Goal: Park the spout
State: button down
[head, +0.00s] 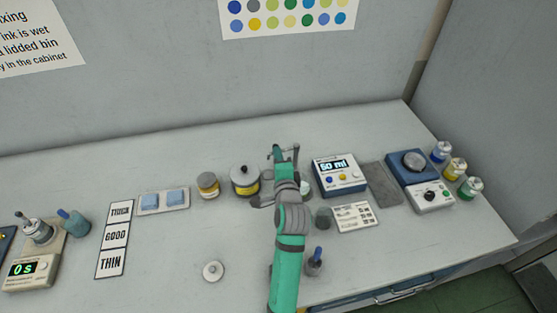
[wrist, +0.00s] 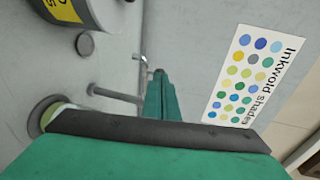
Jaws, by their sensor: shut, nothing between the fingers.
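A thin grey post (head: 296,156) stands just right of the gripper and looks like part of the spout. In the wrist view a grey tube (wrist: 115,95) and a small hooked metal end (wrist: 143,60) show close beside the green finger (wrist: 160,95). I cannot tell whether finger and tube touch. A round cup (wrist: 45,112) is partly hidden by my gripper. My arm hides much of the spout area in the head view.

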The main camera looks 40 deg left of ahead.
dwell(0.3)
jog(key=s+a+v, duration=0.1)
jog(key=v, duration=1.1)
jog(key=shift+s+r, duration=0.25)
jog(key=shift+s, duration=0.25)
